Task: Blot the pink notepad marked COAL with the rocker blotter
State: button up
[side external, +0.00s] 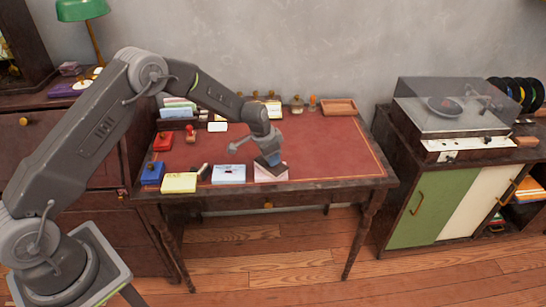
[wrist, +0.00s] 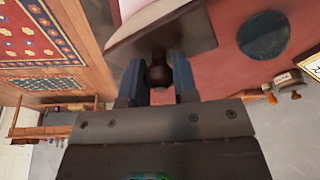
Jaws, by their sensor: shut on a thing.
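The rocker blotter (side external: 268,161) has a dark body with a round knob (wrist: 158,73). My gripper (side external: 271,152) is shut on that knob; in the wrist view both fingers (wrist: 158,85) flank it. The pink notepad (side external: 277,175) lies near the front edge of the desk, right of the other pads. The blotter is tilted over the notepad's upper part; I cannot tell whether it touches the paper. A pink corner (wrist: 132,8) shows behind the blotter in the wrist view. The notepad's marking is not readable.
A pale blue pad (side external: 229,174) and a yellow pad (side external: 179,183) lie to the left, with a blue box (side external: 152,173) and a red box (side external: 163,142) beyond. A wooden tray (side external: 339,106) sits at the back right. The red desktop (side external: 335,150) is clear on the right.

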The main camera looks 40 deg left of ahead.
jog(key=shift+a+h, duration=0.2)
jog(key=shift+h, duration=0.1)
jog(key=shift+r, duration=3.5)
jog(key=s+a+n+y, duration=0.1)
jog(key=s+n, duration=0.4)
jog(key=s, duration=1.5)
jog(key=shift+a+f+y, duration=0.3)
jog(key=shift+a+f, duration=0.15)
